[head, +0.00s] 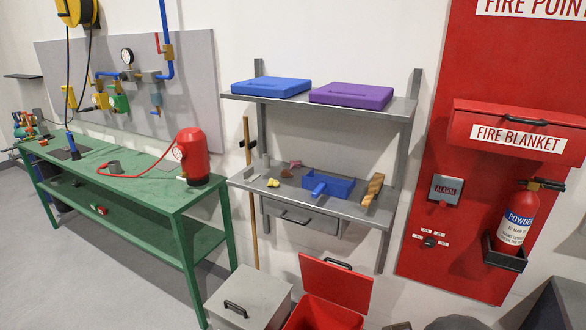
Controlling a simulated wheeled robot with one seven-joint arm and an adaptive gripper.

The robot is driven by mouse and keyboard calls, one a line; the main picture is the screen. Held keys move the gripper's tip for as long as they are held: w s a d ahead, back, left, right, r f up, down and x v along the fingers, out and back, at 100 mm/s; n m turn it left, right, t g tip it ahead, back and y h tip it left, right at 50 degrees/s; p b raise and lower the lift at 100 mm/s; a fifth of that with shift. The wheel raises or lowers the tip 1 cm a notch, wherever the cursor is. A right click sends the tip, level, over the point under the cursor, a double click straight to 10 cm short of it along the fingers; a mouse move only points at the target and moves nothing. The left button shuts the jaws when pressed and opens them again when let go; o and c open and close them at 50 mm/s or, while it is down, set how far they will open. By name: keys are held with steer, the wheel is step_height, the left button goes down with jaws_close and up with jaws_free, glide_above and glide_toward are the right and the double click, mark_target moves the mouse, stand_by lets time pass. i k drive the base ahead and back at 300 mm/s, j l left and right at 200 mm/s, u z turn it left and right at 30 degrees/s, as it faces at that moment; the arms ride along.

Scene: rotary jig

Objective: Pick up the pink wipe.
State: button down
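A small crumpled pink thing (295,164), which looks like the pink wipe, lies toward the back of the grey metal workbench (335,207), left of centre. A small brown thing (286,173) lies just in front of it, and they look close together; I cannot tell whether they touch. A yellowish thing (273,182) lies further front and left. My gripper is not in view.
A shelf (390,108) with blue (270,87) and purple (351,95) cases hangs above. A grey bin (250,297) and an open red bin (335,283) stand below.

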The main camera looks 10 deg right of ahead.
mark_target(297, 164)
steer(key=i+j+z, duration=0.1)
steer(key=z, duration=0.45)
steer(key=i+j+z, duration=0.15)
steer(key=j, duration=0.25)
steer(key=i+j+z, duration=0.2)
steer(key=j, duration=0.25)
steer(key=j+z, duration=0.15)
steer(key=j, duration=0.25)
steer(key=i+j+z, duration=0.15)
steer(key=j, duration=0.35)
steer(key=i+j, duration=0.1)
steer(key=j, duration=0.5)
